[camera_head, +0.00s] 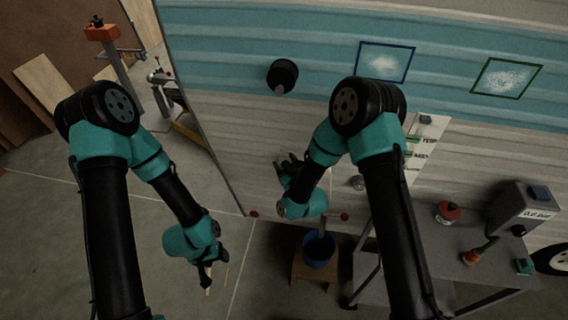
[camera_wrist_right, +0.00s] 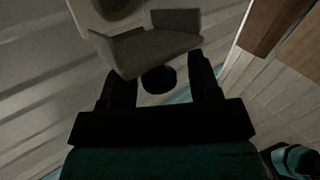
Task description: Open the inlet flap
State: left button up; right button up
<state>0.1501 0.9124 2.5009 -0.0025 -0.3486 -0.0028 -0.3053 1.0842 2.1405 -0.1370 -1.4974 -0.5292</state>
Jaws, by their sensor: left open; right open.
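In the right wrist view, a grey angular piece that looks like the inlet flap (camera_wrist_right: 155,52) stands out from the pale camper wall. Its near edge lies across the gap between the fingertips of my right gripper (camera_wrist_right: 158,72); I cannot tell whether they touch. The fingers are apart with nothing clearly held. In the head view, my right gripper (camera_head: 288,168) is close to the lower pale part of the wall, and the flap cannot be made out there. My left gripper (camera_head: 208,278) is open and empty, hanging low over the floor, away from the wall.
A black round fitting (camera_head: 283,75) is on the blue stripe. A grey workbench (camera_head: 475,270) stands at the right with a red-topped can (camera_head: 447,212) and a grey box (camera_head: 520,212). A blue bucket (camera_head: 319,250) stands below my right gripper.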

grip_shut()
dwell(0.3)
jog(key=shift+a, duration=0.1)
